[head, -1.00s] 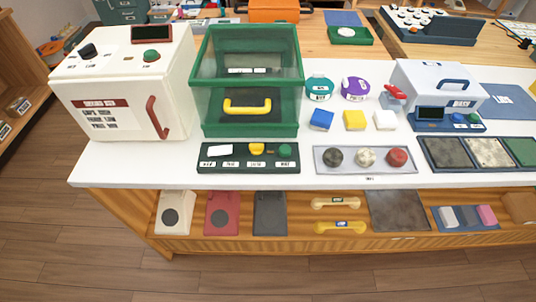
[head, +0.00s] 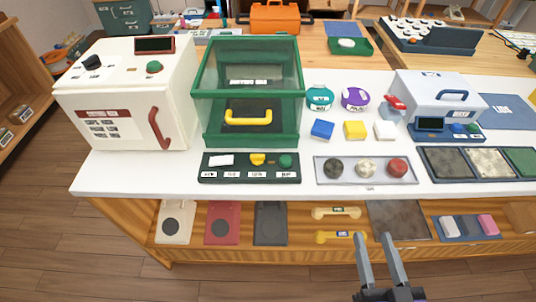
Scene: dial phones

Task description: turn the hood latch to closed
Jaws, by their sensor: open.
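A green-framed hood (head: 249,60) with clear panels and a yellow handle (head: 248,118) stands on the white counter, left of centre. In front of it lies a dark control strip (head: 250,176) with a white plate, a yellow knob (head: 257,159) and a green button (head: 285,161). The yellow knob may be the hood latch; its labels are too small to read. My gripper (head: 374,238) is at the bottom, right of centre, open and empty. In the picture it is below and right of the strip, apart from it.
A white machine (head: 125,115) with a red handle stands left of the hood. A tray of three round knobs (head: 340,180) lies right of the strip. Blue, yellow and white blocks stand behind that tray. A wooden shelf (head: 340,255) below holds phone-like pieces and handsets.

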